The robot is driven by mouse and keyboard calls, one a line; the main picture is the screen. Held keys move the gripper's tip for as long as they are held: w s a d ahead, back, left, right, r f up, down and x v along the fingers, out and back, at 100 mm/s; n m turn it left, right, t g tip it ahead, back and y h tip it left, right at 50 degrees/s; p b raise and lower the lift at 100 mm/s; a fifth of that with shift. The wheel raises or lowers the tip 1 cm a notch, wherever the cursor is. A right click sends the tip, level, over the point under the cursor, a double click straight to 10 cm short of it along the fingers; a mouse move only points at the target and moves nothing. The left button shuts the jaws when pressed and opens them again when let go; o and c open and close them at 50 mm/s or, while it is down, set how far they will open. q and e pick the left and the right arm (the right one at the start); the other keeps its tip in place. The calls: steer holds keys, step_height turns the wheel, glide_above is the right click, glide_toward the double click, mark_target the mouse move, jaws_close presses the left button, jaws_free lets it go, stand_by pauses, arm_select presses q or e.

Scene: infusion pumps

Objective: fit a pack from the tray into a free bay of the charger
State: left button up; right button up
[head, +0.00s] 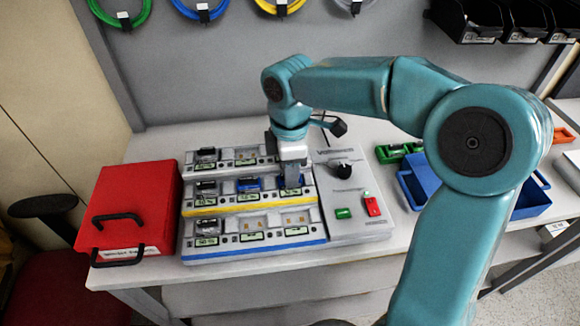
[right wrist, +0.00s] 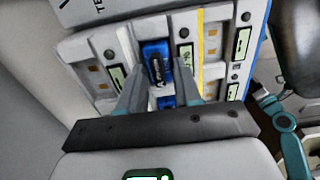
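The charger (head: 265,247) has three stepped rows of bays on the bench. Dark packs fill the left bays, and a blue pack (head: 248,184) sits in the middle row's middle bay. My right gripper (head: 292,184) points down at the middle row's right bay. In the right wrist view its fingers (right wrist: 159,82) are closed against the sides of another blue pack (right wrist: 156,58), lined up with that bay. Whether this pack is fully seated is unclear. Bays with bare gold contacts show in the back and front rows. The blue tray (head: 409,193) is partly hidden behind my right arm. My left gripper is out of view.
A control panel (head: 350,205) with a black knob and green and red parts adjoins the charger's right side. A red case (head: 140,200) stands close at its left. Green items (head: 390,152) lie near the tray. Coiled cables hang on the back wall.

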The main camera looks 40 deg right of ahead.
steer(key=shift+w+r, duration=0.1)
step_height(320, 180, up, 16)
steer(key=p, duration=0.2)
stand_by(0.3)
steer(key=shift+s, duration=0.2)
